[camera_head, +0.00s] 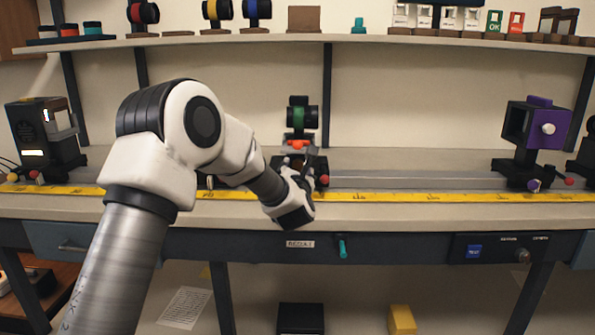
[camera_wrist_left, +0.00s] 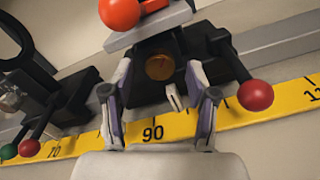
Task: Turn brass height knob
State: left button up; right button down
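The brass height knob (camera_wrist_left: 160,66) shows as a dull round disc on the front of a black carriage in the left wrist view. My left gripper (camera_wrist_left: 160,78) is open, with one finger on each side of the knob. I cannot tell whether the fingers touch it. In the head view, my left gripper (camera_head: 302,168) is at the front of the carriage under the green-banded lens holder (camera_head: 304,117), and the knob is hidden there. An orange-red knob (camera_wrist_left: 120,14) sits above on a grey plate and also shows in the head view (camera_head: 298,145). My right gripper is out of view.
A red ball lever (camera_wrist_left: 256,95) sticks out right of the carriage. A yellow scale (camera_head: 420,197) runs along the bench front. A purple holder (camera_head: 534,130) stands right, a black lamp housing (camera_head: 42,130) left. The rail between carriage and purple holder is clear.

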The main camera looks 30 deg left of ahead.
pick_arm(q)
jog(key=v, duration=1.2)
jog(key=shift+f, duration=0.1)
